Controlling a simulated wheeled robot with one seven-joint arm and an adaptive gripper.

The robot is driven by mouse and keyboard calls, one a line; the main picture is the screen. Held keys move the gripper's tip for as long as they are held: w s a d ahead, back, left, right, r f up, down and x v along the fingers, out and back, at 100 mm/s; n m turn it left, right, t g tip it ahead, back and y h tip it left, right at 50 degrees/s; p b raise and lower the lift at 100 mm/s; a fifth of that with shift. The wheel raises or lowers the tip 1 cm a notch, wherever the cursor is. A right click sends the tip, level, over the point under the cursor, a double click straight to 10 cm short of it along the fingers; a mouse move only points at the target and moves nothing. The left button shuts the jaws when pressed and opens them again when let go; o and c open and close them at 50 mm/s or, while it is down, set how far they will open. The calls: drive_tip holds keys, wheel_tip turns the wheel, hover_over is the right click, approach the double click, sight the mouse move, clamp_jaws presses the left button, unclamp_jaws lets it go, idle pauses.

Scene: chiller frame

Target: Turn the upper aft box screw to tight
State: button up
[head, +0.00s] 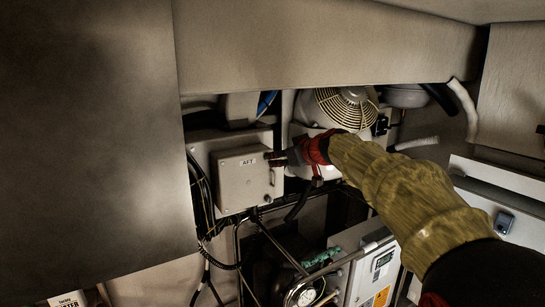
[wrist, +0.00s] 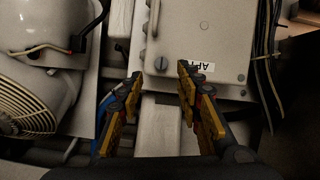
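The grey box labelled AFT (head: 238,190) is mounted left of centre in the head view. In the wrist view the box (wrist: 195,28) appears upside down at the top, its label (wrist: 201,66) inverted. A round slotted screw head (wrist: 161,63) sits on its face near the corner beside the label. I see no contact with the screw.
A round fan grille (head: 345,107) is right of the box. Black cables (head: 200,200) run down its left side. A large panel (head: 90,140) fills the left, and a broad beam (head: 325,45) crosses above. Pipes and a gauge (head: 305,296) lie below.

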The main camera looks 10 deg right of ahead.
drive_tip(key=p+x, duration=0.1)
drive_tip(key=x, duration=0.4)
drive_tip(key=shift+w+a+f+p, duration=0.1)
drive_tip(key=shift+w+a+p, duration=0.1)
drive_tip(key=shift+w+p, duration=0.15)
drive_tip(key=shift+c, duration=1.2)
clamp_jaws()
